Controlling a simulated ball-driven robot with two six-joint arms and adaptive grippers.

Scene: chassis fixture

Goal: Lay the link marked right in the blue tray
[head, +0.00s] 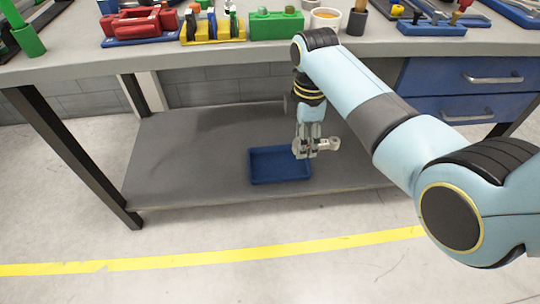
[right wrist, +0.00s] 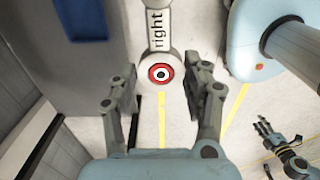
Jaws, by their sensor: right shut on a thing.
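The blue tray (head: 262,181) sits on the grey lower shelf under the bench. It looks empty where I can see into it. That link (right wrist: 158,40) reads "right" and has a red, white and black ring mark. Its far end is cut off by the frame. My left gripper (right wrist: 272,145) shows small in the right wrist view.
The lower shelf (head: 190,150) has free room left of the tray. The bench top (head: 200,58) overhangs it and carries coloured fixtures and cups. Blue drawers (head: 470,85) hang at the right, and a dark table leg (head: 75,155) stands at the left.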

